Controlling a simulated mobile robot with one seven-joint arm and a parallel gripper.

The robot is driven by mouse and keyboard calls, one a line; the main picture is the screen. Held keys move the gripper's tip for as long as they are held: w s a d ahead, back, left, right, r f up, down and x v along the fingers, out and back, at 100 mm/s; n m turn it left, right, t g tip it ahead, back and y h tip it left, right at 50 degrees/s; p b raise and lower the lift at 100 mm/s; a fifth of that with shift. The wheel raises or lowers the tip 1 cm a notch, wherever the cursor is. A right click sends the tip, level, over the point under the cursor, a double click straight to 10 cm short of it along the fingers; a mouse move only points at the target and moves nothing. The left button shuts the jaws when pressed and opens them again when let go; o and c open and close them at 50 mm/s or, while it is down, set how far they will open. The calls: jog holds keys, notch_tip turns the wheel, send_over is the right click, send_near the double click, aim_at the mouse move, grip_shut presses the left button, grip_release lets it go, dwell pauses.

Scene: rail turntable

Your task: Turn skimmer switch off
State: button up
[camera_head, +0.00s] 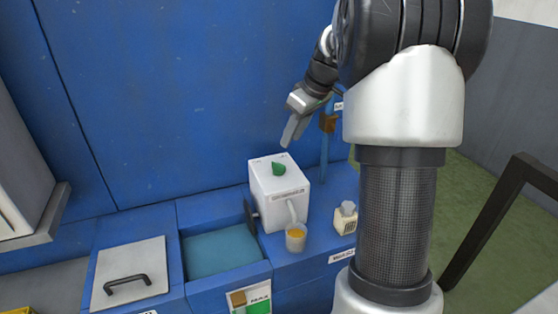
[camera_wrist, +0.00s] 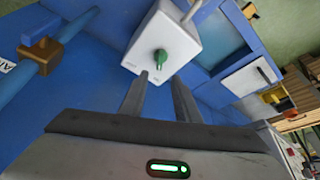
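A white box-shaped unit (camera_head: 270,208), which looks like the skimmer, stands on the blue bench and has a green knob (camera_head: 278,169) on its top face. In the wrist view the green knob (camera_wrist: 160,58) shows near the middle of the white top, just beyond my fingertips. My gripper (camera_head: 289,140) is above the unit, pointing down, with a gap to the knob. In the wrist view my gripper (camera_wrist: 161,80) has its two fingers apart with nothing between them. The markings around the knob are too small to read.
A spout on the unit's front leads to a cup (camera_head: 296,243) with orange contents. A small cream box (camera_head: 345,220) stands to its right. An open blue basin (camera_head: 215,252) and a lid with a black handle (camera_head: 128,280) lie left. A blue pipe (camera_head: 325,155) rises behind.

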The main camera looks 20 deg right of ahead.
aim_at(278, 164)
jog(key=x, duration=1.1)
grip_shut()
